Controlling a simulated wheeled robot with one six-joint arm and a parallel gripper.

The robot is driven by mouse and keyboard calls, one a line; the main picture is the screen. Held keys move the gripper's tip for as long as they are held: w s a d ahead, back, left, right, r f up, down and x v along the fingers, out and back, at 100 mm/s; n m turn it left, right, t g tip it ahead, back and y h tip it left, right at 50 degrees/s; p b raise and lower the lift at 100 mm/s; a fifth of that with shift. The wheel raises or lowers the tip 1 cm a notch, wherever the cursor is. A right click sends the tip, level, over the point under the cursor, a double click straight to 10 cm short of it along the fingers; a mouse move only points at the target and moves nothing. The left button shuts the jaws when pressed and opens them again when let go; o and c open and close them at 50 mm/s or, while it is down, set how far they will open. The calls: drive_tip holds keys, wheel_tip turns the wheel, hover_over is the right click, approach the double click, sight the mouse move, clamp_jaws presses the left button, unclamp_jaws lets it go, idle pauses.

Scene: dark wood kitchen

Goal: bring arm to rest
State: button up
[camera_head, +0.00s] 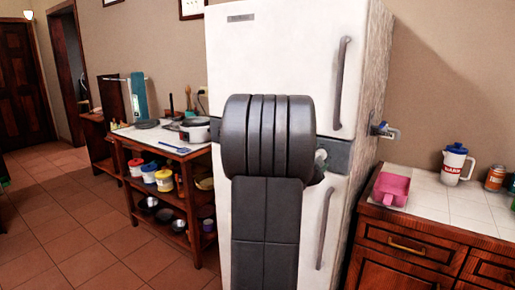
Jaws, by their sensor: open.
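My arm (266,195) rises in front of the white fridge, with a thick dark grey ribbed joint above a dark padded link. A small pale grey-green part (320,163) shows at the joint's right edge; I cannot tell what it is. I cannot make out my gripper; its fingers may be hidden behind the arm. The arm covers the middle of the fridge.
The white fridge (280,50) stands directly behind my arm. A shelf unit (165,190) with pots and jars is at left. Floor (75,220) is clear at left.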

drive_tip(key=shift+n, duration=0.3)
drive_tip(key=shift+a, duration=0.15)
